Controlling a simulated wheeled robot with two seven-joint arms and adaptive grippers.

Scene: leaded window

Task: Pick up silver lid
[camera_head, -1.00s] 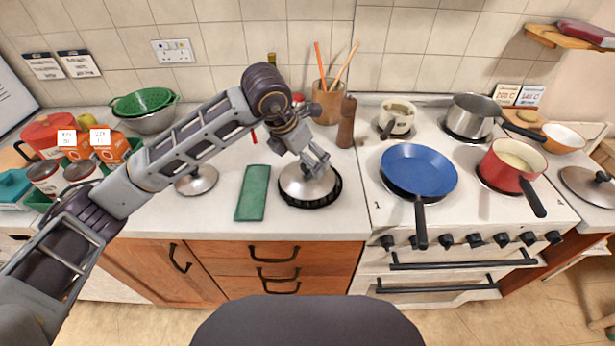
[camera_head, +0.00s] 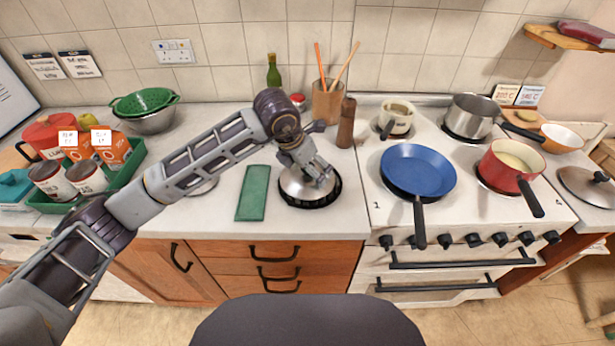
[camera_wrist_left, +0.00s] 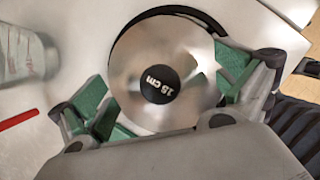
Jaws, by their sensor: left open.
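A silver lid (camera_head: 300,189) lies on a round black ribbed base (camera_head: 333,197) on the worktop, left of the stove. In the left wrist view the lid (camera_wrist_left: 190,57) is shiny, with a black knob (camera_wrist_left: 160,84) marked "18 cm". My left gripper (camera_head: 320,176) is open over the lid, partly covering it in the head view. Its green-padded fingers stand on either side of the lid in the wrist view (camera_wrist_left: 166,98). I cannot tell whether they touch it. A second silver lid (camera_head: 204,187) is mostly hidden behind my left arm. My right gripper is out of view.
A green cloth (camera_head: 253,193) lies just left of the lid. A brown pepper mill (camera_head: 346,123) and a utensil pot (camera_head: 326,102) stand behind it. A blue pan (camera_head: 418,170) sits on the stove to the right. A green tray (camera_head: 130,158) holds tins and boxes at left.

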